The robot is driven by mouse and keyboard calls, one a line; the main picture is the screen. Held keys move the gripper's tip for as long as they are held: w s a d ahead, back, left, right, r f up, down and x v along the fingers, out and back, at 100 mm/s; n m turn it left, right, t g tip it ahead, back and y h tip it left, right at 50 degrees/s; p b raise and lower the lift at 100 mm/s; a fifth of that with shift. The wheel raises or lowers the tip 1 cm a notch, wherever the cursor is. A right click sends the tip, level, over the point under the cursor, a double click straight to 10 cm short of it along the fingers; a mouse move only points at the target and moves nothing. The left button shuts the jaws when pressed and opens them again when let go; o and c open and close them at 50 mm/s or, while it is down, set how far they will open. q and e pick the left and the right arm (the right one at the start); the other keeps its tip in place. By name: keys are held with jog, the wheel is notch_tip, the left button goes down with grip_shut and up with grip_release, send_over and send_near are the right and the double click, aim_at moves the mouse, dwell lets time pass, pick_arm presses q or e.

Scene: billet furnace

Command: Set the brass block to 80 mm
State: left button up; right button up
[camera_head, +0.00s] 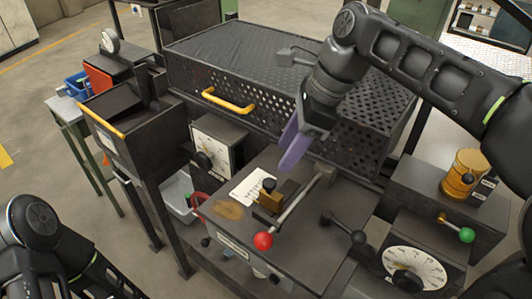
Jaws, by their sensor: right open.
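The brass block (270,202) sits on the dark bench top near the middle of the view, against a dark piece, with a black knob above it. A white printed card (250,187) lies just behind and left of it; its marks are too small to read. My right gripper (293,150), with purple fingers, hangs above and behind the block, apart from it. It is open and nothing shows in it. My left arm shows at the lower left, but its gripper is out of view.
A lever with a red ball (263,241) stands in front of the block, its rod rising right. A black-handled lever (343,228) and a white dial (414,268) lie to the right. A perforated dark housing (240,70) with a yellow handle stands behind.

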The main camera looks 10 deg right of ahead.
aim_at(269, 182)
pick_arm(q)
jog(key=shift+s+f+b, duration=0.15)
jog(key=shift+f+b, duration=0.35)
jog(key=shift+b, duration=0.1)
pick_arm(e)
jog(key=shift+s+x, duration=0.15)
jog(key=shift+x, duration=1.75)
jog(key=shift+s+x, duration=0.2)
jog(key=shift+x, duration=1.7)
jog(key=shift+w+a, duration=0.1)
jog(key=shift+c, duration=0.6)
grip_shut()
